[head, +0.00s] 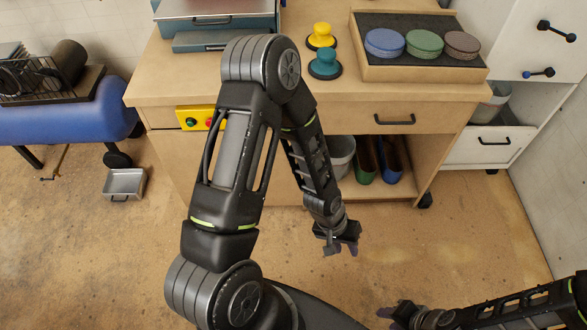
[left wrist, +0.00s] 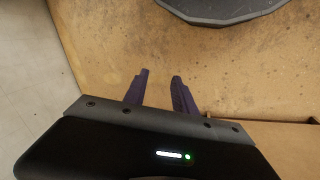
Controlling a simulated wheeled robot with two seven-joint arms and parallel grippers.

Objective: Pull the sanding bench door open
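The sanding bench (head: 150,90) is a light wood cabinet behind my left arm in the head view. Its lower left front panel (head: 170,160) is flat, and my arm covers much of the front. To its right is an open compartment; I cannot tell clearly where the door is. My left gripper (head: 348,247) is in front of this compartment, low over the floor, touching nothing visible. In the left wrist view its two purple fingers (left wrist: 160,92) are apart with nothing between them. My right gripper (head: 392,312) is at the bottom right, its fingers unclear.
A yellow switch box (head: 195,118) is on the front. A small metal tray (head: 124,184) lies left. The floor right of my left gripper is clear.

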